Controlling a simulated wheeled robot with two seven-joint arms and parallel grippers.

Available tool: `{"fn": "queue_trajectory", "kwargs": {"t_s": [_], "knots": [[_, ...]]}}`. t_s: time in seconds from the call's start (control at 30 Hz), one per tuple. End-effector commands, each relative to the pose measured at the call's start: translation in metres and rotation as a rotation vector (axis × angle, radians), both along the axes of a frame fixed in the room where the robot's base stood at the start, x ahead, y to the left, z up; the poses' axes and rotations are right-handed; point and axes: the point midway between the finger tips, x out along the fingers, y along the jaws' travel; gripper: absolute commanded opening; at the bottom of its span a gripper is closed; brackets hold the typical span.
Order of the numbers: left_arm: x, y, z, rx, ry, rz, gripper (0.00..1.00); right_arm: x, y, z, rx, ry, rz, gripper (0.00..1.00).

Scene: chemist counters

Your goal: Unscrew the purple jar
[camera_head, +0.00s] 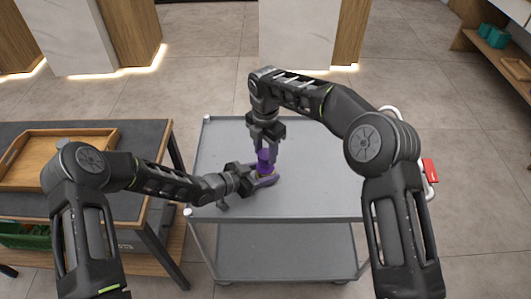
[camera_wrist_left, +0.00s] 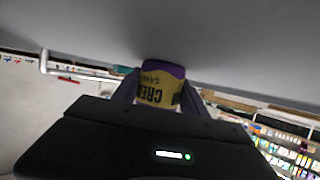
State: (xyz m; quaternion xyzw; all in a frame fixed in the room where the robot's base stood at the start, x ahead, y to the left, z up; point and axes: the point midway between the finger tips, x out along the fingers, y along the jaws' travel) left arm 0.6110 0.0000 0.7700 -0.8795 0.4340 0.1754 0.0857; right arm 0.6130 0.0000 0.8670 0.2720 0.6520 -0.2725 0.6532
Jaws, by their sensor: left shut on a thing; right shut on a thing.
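The purple jar (camera_head: 264,169) stands on the grey top of a cart (camera_head: 320,182), near its left front part. My left gripper (camera_head: 262,179) reaches in from the left and is shut on the jar's lower body. My right gripper (camera_head: 266,150) points down from above and is shut on the jar's purple upper part, its lid. In the left wrist view the jar (camera_wrist_left: 160,88) shows a yellow label with dark letters and a purple end, between the fingers. The jar's far side is hidden, and I cannot tell how far the lid is turned.
A dark side table with a wooden tray (camera_head: 50,147) stands left of the cart, with a green crate (camera_head: 25,235) below. The cart top right of the jar is clear. A red item (camera_head: 430,171) hangs by the cart's right end.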

Motion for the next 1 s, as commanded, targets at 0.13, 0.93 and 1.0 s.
{"fn": "queue_trajectory", "kwargs": {"t_s": [0.13, 0.93, 1.0], "knots": [[0.0, 0.0, 0.0, 0.0, 0.0, 0.0, 0.0, 0.0, 0.0, 0.005, 0.0, 0.0, 0.001, 0.0], [0.0, 0.0, 0.0, 0.0, 0.0, 0.0, 0.0, 0.0, 0.0, 0.042, 0.0, -0.001, 0.001, 0.0], [0.0, 0.0, 0.0, 0.0, 0.0, 0.0, 0.0, 0.0, 0.0, 0.046, 0.0, 0.0, 0.001, 0.0]]}}
